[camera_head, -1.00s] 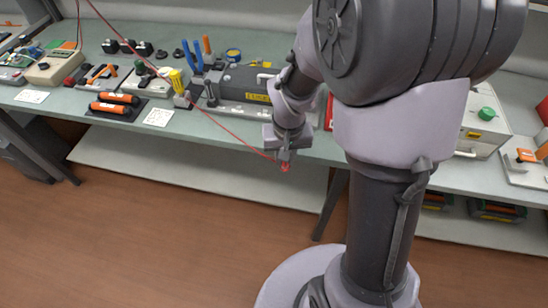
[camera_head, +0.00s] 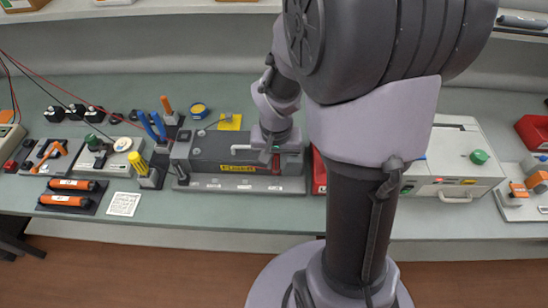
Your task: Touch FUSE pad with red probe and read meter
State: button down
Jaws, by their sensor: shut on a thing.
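My gripper (camera_head: 275,150) is shut on the red probe, in front of the right part of a dark grey toner cartridge (camera_head: 212,146). Only a small red bit shows at the jaws; the probe's tip is too small to make out. The cartridge lies in a grey holder (camera_head: 290,186) and carries a yellow label (camera_head: 238,169). I cannot read a FUSE pad; small pale labels sit on the holder's front edge. The beige meter (camera_head: 10,132) is cut off at the left edge, its display not readable. A red lead (camera_head: 60,80) runs from there towards the cartridge.
A red bin (camera_head: 318,172) and a white printer-like box (camera_head: 455,160) stand to the right. My arm hides the bench between.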

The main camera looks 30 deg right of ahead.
aim_at(276, 171)
jog(key=shift+f+b, duration=1.05)
jog(key=shift+f, duration=0.7)
jog(key=shift+f+b, duration=0.65)
jog(key=shift+b, duration=0.1)
dwell(0.4)
notch_tip(276, 171, up, 7)
jog(key=p, duration=0.5)
jog(key=shift+r+p, duration=0.1)
jog(key=shift+p, duration=0.3)
jog(key=shift+w, duration=0.1)
